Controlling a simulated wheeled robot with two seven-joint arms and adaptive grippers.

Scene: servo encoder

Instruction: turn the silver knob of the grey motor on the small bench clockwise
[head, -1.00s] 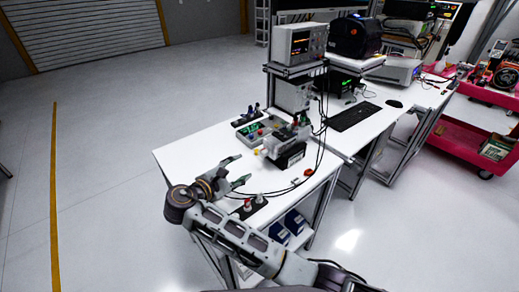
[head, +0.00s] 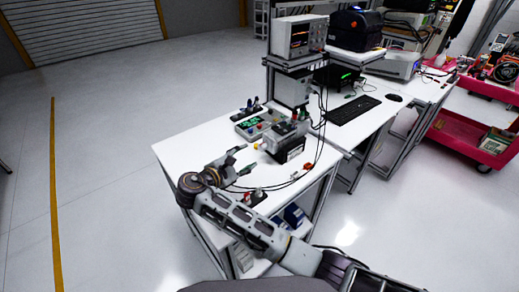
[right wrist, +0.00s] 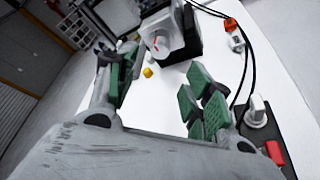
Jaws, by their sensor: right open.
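The grey motor (head: 287,138) stands on a black base on the small white bench (head: 190,150). In the right wrist view, the motor's silver knob (right wrist: 162,38) shows top centre, a round face with a red line. My right gripper (head: 242,160) is open and empty, left of the motor and apart from it in the head view. Its green-padded fingers (right wrist: 160,90) point toward the knob in the right wrist view, with a clear gap before it. My left gripper is not in view.
A small yellow piece (right wrist: 147,72) lies near the knob. A black plate (right wrist: 258,125) with a silver knob and a red part sits beside my right gripper. Dark cables run right of the motor. An oscilloscope (head: 298,37) stands behind. The bench's left part is clear.

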